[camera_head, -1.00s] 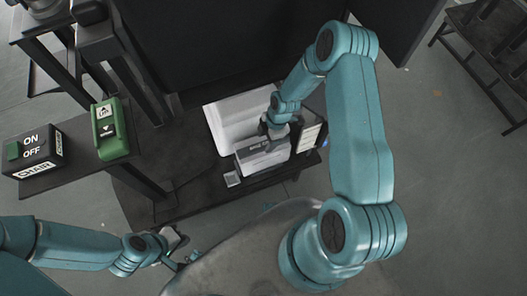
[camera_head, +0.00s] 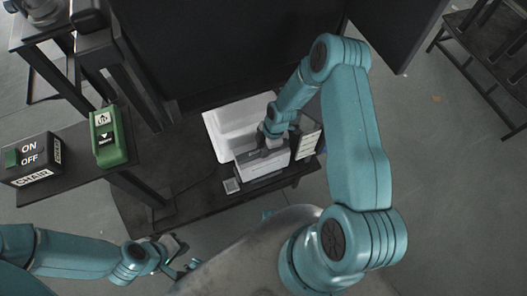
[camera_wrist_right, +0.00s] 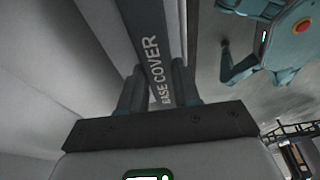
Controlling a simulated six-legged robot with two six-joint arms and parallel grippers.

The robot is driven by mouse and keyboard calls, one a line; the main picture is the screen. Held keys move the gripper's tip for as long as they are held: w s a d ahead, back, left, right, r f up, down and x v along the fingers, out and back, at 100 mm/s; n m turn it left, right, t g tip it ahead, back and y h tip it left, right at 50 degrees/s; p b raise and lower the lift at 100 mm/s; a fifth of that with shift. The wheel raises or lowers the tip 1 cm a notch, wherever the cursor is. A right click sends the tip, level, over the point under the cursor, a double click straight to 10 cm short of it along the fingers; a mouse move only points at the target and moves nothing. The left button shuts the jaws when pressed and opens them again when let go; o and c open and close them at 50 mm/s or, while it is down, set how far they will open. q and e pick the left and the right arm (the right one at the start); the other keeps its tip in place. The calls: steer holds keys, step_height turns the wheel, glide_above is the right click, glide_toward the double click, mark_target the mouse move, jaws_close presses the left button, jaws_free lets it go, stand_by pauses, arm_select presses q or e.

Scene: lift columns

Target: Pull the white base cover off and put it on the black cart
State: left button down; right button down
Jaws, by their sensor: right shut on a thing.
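The white base cover (camera_head: 262,167) sits low on the dark platform at the centre of the head view. Its dark strip lettered BASE COVER shows in the right wrist view (camera_wrist_right: 153,55). My right gripper (camera_head: 266,146) is shut on this strip, with one finger on each side of it. My left gripper (camera_head: 181,254) is low at the left, apart from the cover; its jaw opening is unclear. A dark slatted stand (camera_head: 489,52) at the upper right may be the black cart; only part of it is in view.
A white housing (camera_head: 226,122) adjoins the cover. A tall black panel (camera_head: 235,50) rises behind. A green control box (camera_head: 108,137) and an ON/OFF CHAIR box (camera_head: 30,158) stand on a dark shelf at left.

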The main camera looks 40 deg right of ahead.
step_height(320, 180, up, 10)
steer(key=p, duration=0.1)
steer(key=shift+f, duration=0.2)
steer(key=shift+r+p, duration=0.3)
steer(key=shift+r, duration=0.1)
stand_by(0.4)
step_height(320, 180, up, 7)
steer(key=p, duration=0.4)
steer(key=shift+r, duration=0.2)
stand_by(0.6)
